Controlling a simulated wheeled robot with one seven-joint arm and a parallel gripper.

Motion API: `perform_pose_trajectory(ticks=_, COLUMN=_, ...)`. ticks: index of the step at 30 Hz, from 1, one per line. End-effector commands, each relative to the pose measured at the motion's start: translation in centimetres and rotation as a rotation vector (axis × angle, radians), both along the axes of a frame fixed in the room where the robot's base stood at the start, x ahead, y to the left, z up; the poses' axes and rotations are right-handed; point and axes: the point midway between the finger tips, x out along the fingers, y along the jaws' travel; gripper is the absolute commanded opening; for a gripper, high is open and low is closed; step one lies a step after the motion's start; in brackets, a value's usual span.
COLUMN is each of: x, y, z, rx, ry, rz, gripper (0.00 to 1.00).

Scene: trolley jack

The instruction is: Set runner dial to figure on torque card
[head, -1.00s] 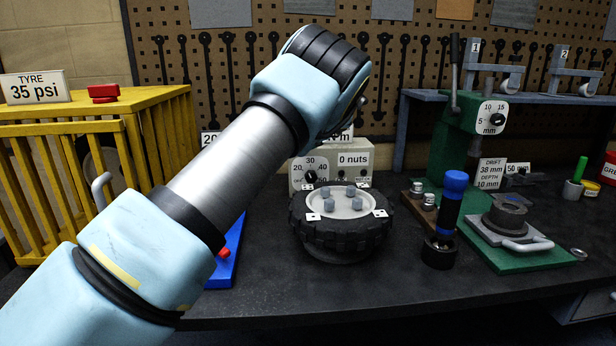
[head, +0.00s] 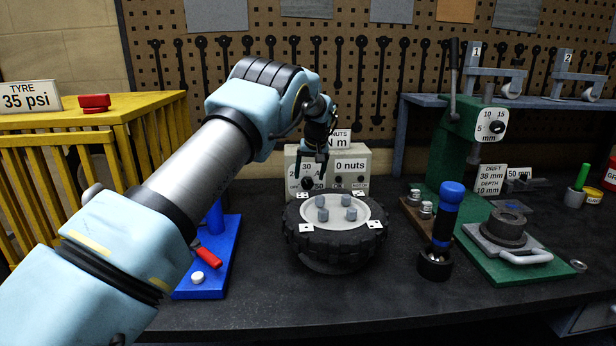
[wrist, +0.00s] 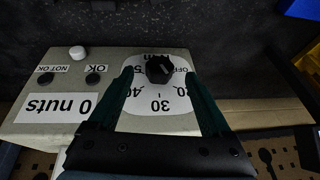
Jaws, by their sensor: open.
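The runner box (head: 352,164) is a beige unit at the back of the bench, reading "0 nuts". Its dial knob (wrist: 159,69) is black, on a white face (wrist: 158,117) with 30, 40 and OFF readable in the wrist view, which shows it upside down. A pale mark on the knob appears to point towards OFF. My gripper (wrist: 158,76) is open, its fingers on either side of the knob, apart from it as far as I can tell. In the head view my gripper (head: 316,166) partly covers the dial. The torque card (head: 341,138) shows "N m"; its figure is hidden.
The wheel (head: 338,246) with several grey nuts stands in front of the box. A blue stand (head: 204,281) with a red handle is left of it, a blue-topped runner tool (head: 447,215) right. White OK and NOT OK labels (wrist: 103,68) sit beside the dial.

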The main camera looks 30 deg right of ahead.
Motion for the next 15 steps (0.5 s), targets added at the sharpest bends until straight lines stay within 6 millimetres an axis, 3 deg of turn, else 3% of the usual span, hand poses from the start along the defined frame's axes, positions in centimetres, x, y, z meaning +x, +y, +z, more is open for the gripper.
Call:
perform_pose_trajectory(ticks=6, x=1.2, y=-0.2, z=-2.5, rx=0.001, ry=0.0, rz=0.0, gripper=0.83)
perform_pose_trajectory(ticks=15, x=1.6, y=-0.3, z=-3.6, rx=0.0, ry=-0.002, rz=-0.001, gripper=0.83)
